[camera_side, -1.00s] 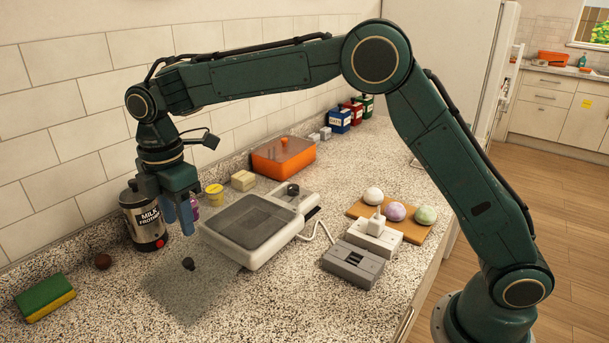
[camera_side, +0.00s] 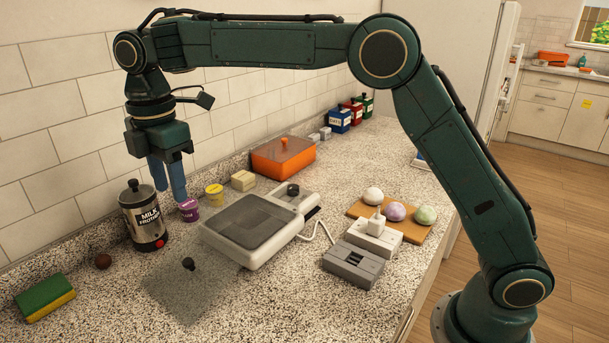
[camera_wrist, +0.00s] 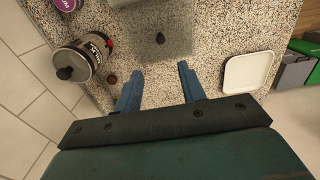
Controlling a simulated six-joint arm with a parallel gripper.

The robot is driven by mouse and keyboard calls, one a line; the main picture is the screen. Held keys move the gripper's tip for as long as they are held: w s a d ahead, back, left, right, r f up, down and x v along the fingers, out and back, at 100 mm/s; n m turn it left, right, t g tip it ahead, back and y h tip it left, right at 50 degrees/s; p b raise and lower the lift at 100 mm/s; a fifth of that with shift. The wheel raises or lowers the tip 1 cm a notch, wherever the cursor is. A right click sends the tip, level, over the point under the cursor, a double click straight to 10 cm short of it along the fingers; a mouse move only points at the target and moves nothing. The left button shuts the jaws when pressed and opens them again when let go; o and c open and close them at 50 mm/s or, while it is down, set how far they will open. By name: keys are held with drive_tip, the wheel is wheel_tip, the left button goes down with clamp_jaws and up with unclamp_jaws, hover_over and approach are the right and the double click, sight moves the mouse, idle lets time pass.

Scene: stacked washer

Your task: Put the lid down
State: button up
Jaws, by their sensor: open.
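The lid (camera_side: 205,283) is a see-through grey square with a black knob (camera_side: 188,264). It lies flat on the speckled counter in front of the white appliance with a dark plate (camera_side: 250,228). In the wrist view the lid (camera_wrist: 175,20) is at the top middle, with its knob facing up. My gripper (camera_side: 168,198) is above the counter near the milk frother, apart from the lid and raised. Its blue fingers (camera_wrist: 160,75) are apart with nothing between them.
The milk frother (camera_side: 144,218) stands by the wall, below left of my gripper. A purple tub (camera_side: 189,210) and a yellow tub (camera_side: 214,195) stand close by. A green and yellow sponge (camera_side: 45,298) lies at the front left. A white tray (camera_wrist: 248,72) shows in the wrist view.

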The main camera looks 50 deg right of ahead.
drive_tip(key=shift+r, duration=0.1)
drive_tip(key=s+d+r+m+t, duration=0.1)
drive_tip(key=s+d+r+m, duration=0.3)
drive_tip(key=s+d, duration=0.3)
drive_tip(key=s+d+r+m+t, duration=0.2)
drive_tip(key=s+d+r+m, duration=0.15)
drive_tip(key=s+d, duration=0.25)
drive_tip(key=s+d+f+m+t, duration=0.1)
drive_tip(key=s+d+f+m, duration=0.1)
drive_tip(key=s, duration=0.4)
drive_tip(key=s+d+f+m, duration=0.3)
drive_tip(key=s+m, duration=0.2)
drive_tip(key=s, duration=0.1)
drive_tip(key=s+d+f+m+t, duration=0.1)
drive_tip(key=s+d+f+m, duration=0.1)
drive_tip(key=s, duration=0.5)
drive_tip(key=shift+d+f+m+t, duration=0.3)
drive_tip(key=shift+d+m, duration=0.2)
drive_tip(key=shift+m, duration=0.25)
